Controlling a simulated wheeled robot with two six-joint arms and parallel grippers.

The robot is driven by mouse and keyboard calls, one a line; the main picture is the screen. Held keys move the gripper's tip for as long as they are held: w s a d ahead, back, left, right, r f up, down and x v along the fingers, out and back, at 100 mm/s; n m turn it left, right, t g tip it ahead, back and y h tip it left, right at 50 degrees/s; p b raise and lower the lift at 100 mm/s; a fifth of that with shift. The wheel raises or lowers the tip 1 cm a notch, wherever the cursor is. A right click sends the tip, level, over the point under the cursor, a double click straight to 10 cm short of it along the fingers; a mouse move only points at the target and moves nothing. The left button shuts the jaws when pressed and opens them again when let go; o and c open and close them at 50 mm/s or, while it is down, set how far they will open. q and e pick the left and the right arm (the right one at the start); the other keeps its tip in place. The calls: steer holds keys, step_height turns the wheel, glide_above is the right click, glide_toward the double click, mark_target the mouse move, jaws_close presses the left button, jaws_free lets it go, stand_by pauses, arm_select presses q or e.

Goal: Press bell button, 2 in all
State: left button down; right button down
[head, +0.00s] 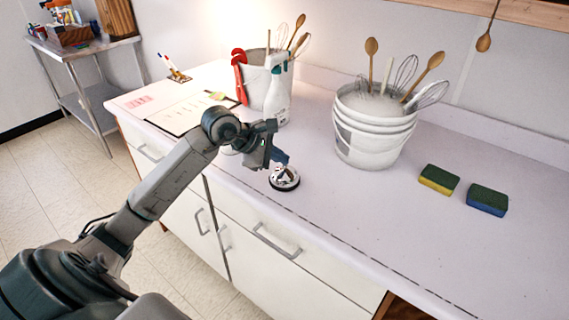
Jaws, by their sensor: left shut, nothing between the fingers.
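A small silver bell (284,178) with a dark base stands near the front edge of the white counter (400,215). My left gripper (281,158) is shut and empty, with its tips pointing down just above the bell's top. I cannot tell whether the tips touch the bell's button, which is hidden behind or under them. My right gripper is not in view.
A white bucket of utensils (372,130) stands behind the bell to the right. Two sponges, one yellow-green (439,180) and one blue-green (487,199), lie further right. A spray bottle (277,97) and a clipboard (190,112) are behind my left arm. The front right counter is clear.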

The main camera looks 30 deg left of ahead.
arm_select(q)
steer(key=shift+r, duration=0.85)
steer(key=shift+r+p, duration=0.3)
steer(key=shift+p, duration=0.05)
step_height(320, 180, up, 4)
steer(key=shift+r+p, duration=0.2)
steer(key=shift+p, duration=0.75)
stand_by(0.3)
stand_by(0.8)
